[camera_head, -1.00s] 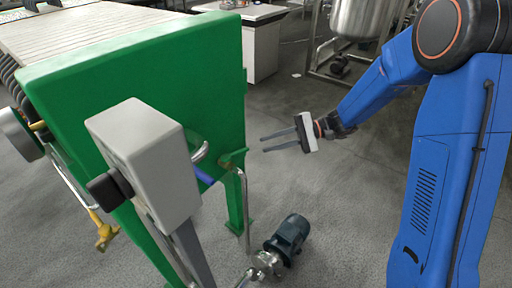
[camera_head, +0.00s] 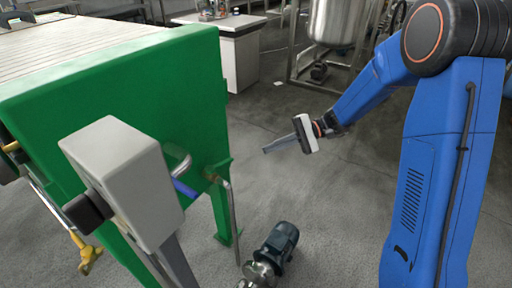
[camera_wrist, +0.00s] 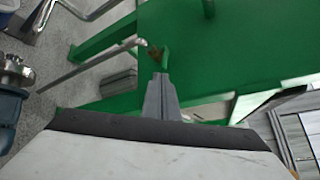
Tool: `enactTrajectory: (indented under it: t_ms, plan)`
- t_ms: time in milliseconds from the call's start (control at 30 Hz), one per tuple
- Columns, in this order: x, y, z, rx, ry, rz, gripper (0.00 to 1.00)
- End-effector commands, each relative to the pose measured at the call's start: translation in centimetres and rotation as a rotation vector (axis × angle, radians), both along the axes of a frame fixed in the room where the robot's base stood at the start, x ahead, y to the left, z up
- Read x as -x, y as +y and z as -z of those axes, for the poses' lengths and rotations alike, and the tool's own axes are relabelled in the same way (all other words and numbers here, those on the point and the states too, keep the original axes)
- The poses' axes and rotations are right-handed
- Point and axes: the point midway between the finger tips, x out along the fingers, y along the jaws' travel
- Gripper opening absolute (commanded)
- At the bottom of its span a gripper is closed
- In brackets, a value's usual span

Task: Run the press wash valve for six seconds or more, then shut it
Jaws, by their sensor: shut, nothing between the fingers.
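The green press (camera_head: 120,100) stands at the left in the head view, with a pipe and a blue lever (camera_head: 184,188) at its near right corner. The lever is partly hidden behind a grey box. I take it for the wash valve's handle, but cannot tell its setting. My gripper (camera_head: 266,150) is shut and empty in mid-air to the right of the press, apart from the lever, its fingers pointing left. In the wrist view my closed fingers (camera_wrist: 161,78) point at the green press (camera_wrist: 235,50), just below a small brass fitting (camera_wrist: 154,51) at a pipe's end.
The grey control box (camera_head: 125,175) with a black knob stands in front of the press. A yellow-handled valve (camera_head: 85,252) hangs at lower left. A dark pump (camera_head: 277,243) sits on the floor by the pipe. A steel tank (camera_head: 335,22) stands behind. The floor between is clear.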

Motion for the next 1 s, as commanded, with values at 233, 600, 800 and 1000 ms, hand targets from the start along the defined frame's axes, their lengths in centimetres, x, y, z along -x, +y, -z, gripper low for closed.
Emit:
enactTrajectory:
  t_ms: [233, 600, 800, 1000]
  plan:
    - [4.9, 3.5, 1.2, 0.271, -0.118, -0.217, 0.0]
    - [7.7, 6.5, 0.8, 0.694, -0.524, -0.452, 0.0]
    - [7.0, 9.0, -2.4, 0.835, -0.828, -0.5, 0.0]
    - [6.3, 12.1, -6.8, 0.89, -1.105, -0.5, 0.0]
